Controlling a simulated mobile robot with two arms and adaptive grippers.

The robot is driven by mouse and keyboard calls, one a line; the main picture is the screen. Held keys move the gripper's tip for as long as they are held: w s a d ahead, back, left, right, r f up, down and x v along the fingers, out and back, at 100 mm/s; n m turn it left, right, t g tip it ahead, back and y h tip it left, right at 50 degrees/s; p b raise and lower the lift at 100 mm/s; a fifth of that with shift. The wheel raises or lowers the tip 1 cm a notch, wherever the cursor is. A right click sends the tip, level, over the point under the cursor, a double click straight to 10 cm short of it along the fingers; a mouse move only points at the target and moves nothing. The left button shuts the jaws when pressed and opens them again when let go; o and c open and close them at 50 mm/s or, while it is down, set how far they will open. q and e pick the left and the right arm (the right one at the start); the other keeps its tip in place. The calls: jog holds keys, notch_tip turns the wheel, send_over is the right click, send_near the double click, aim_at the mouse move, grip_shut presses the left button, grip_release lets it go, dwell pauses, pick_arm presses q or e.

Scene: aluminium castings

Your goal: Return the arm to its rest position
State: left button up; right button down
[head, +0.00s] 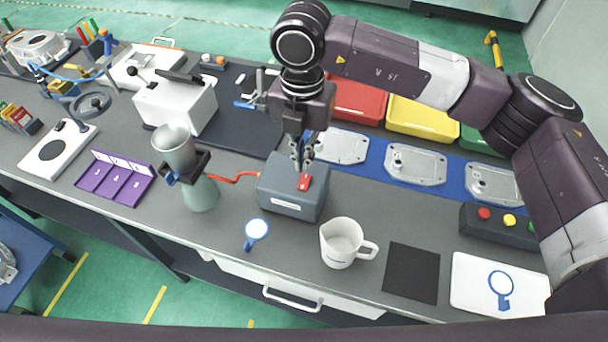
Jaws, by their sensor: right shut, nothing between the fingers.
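My right arm reaches in from the right side of the head view, high over the bench. Its gripper (301,152) points down, shut and empty. The fingertips are just above or at the red switch (304,182) on top of a grey box (291,197); I cannot tell whether they touch it. A red cable runs from the box to a stand with a grey-green cup-shaped vessel (174,147). My left gripper is not in view.
A white mug (342,242), a blue-rimmed round tool (256,231) and a black mat (411,273) lie along the front edge. Castings (415,164) lie on a blue strip behind, before red and yellow bins (422,118). A button box (497,224) stands under my right arm.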

jog(key=shift+r, duration=0.35)
